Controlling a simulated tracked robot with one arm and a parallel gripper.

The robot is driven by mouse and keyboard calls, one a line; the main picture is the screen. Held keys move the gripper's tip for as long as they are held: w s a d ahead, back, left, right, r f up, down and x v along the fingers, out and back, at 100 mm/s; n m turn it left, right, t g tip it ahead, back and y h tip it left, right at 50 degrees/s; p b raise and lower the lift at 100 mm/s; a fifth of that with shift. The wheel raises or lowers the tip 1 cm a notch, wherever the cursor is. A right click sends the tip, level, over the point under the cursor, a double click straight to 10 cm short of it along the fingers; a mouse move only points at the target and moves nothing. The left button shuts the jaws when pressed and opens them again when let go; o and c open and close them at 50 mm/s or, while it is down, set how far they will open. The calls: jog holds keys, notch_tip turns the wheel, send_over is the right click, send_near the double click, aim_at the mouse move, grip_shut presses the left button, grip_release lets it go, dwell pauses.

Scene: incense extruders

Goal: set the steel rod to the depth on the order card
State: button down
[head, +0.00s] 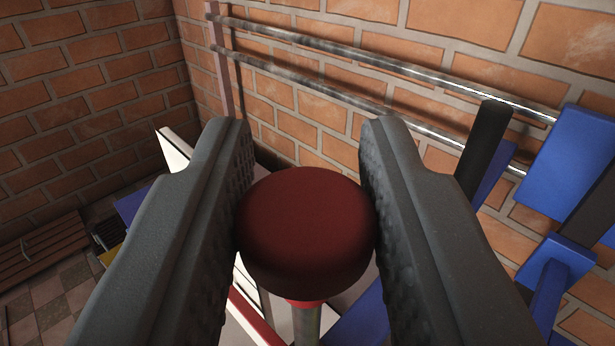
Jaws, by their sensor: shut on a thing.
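My gripper (305,185) fills the middle of the head view, its two dark grey fingers on either side of a dark red round knob (305,225). The fingers are shut on the knob and touch its left and right sides. Below the knob a short length of the steel rod (306,325) shows, with a red collar at its top. The rest of the rod is hidden by the knob and fingers. I cannot see the order card clearly or any depth marks.
Two metal rails (385,65) run along the brick wall behind. Blue blocks and a black bar (485,150) stand close at the right. A white panel (175,150) is behind the left finger. A wooden slatted thing (40,250) lies on the tiled floor at left.

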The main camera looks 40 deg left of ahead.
notch_tip(320, 180, up, 4)
jog(key=shift+f+p, duration=0.1)
jog(key=shift+p, duration=0.9)
jog(key=c, duration=1.1)
grip_release()
jog(key=p+v, duration=0.1)
jog(key=v, duration=1.2)
jog(key=shift+s+d+f, duration=0.1)
jog(key=shift+s+d, duration=0.15)
jog(key=shift+d, duration=0.05)
